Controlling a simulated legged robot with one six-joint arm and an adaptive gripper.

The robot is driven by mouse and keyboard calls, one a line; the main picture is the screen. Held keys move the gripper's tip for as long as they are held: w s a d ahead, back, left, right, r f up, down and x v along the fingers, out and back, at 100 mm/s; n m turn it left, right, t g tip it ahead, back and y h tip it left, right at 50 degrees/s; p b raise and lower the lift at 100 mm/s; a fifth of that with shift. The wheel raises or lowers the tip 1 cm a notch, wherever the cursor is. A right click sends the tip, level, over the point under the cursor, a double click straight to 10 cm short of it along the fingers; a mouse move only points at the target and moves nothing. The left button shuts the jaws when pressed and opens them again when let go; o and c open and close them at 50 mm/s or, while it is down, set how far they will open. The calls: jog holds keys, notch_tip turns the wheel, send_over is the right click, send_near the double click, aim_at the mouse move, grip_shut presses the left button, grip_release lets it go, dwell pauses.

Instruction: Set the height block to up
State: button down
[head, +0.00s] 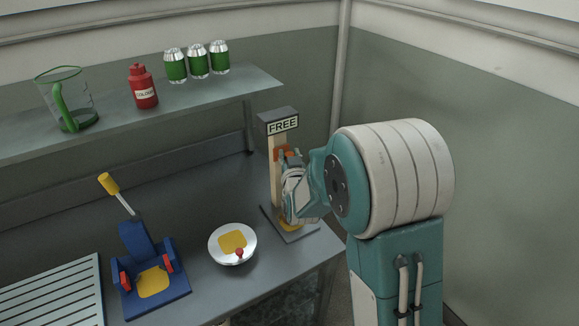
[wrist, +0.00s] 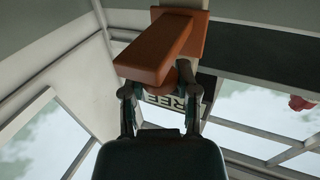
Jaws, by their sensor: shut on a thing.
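The orange height block (head: 281,154) sits on a pale upright post (head: 275,175), in the upper part below a dark head with a FREE sign (head: 283,125). My gripper (head: 291,165) is at the post from the right and is shut on the block. In the wrist view the block (wrist: 155,52) juts out large between and above the two fingers (wrist: 159,92). The sign (wrist: 172,103) shows upside down behind the fingers, partly covered. My gripper hides part of the post and block in the head view.
On the bench are a white round dish with a yellow patch and red knob (head: 232,243), a blue device with a yellow-tipped lever (head: 150,265), and a slatted rack (head: 50,295). The shelf above holds a jug (head: 68,100), a red bottle (head: 143,87) and green cans (head: 198,62).

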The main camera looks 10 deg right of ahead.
jog(key=shift+w+r, duration=0.15)
jog(key=shift+r, duration=0.25)
jog(key=shift+c, duration=1.8)
grip_release()
jog(key=shift+f, duration=0.1)
jog(key=shift+f, duration=0.1)
jog(key=s+a, duration=0.1)
jog(key=s, duration=1.1)
jog(key=s+r+g, duration=0.2)
jog(key=s+g, duration=0.4)
jog(key=s, duration=0.6)
jog(key=s+d+r+n+g+y, duration=0.1)
jog(key=s+r+g, duration=0.2)
jog(key=s, duration=1)
jog(key=g, duration=0.3)
jog(key=shift+y, duration=0.3)
